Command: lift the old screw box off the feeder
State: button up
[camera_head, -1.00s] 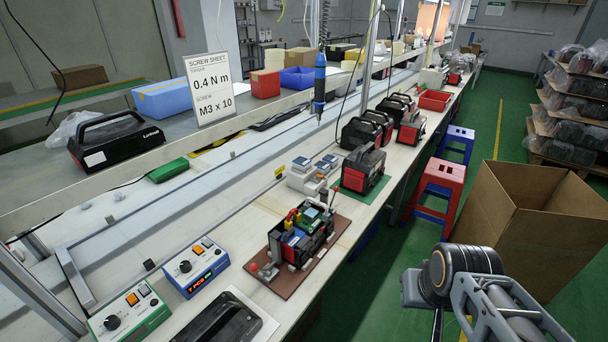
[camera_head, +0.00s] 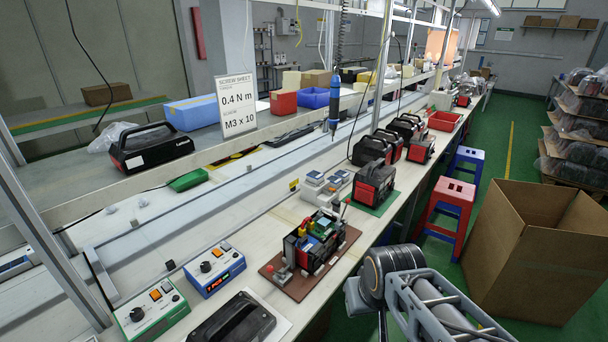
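On the bench, a pale feeder unit (camera_head: 313,193) with small blue-grey boxes on top (camera_head: 315,178) stands just left of a green mat. It is small in the picture, and I cannot tell which box is the old screw box or whether it holds screws. My arm shows at the lower right, right of the bench edge and well nearer than the feeder. My gripper is out of the picture, so its fingers do not show.
An open toy-like assembly on a brown board (camera_head: 298,285) lies nearer than the feeder. A blue electric driver (camera_head: 334,105) hangs behind it. Blue (camera_head: 214,268) and green (camera_head: 150,310) controllers sit at the front left. A red stool (camera_head: 449,205) and large carton (camera_head: 535,245) flank the green floor.

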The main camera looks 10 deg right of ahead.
aim_at(315, 177)
jog(key=i, duration=0.2)
jog(key=z, duration=1.45)
jog(key=i, duration=2.65)
jog(key=u, duration=4.3)
jog(key=i, duration=0.45)
jog(key=z, duration=0.05)
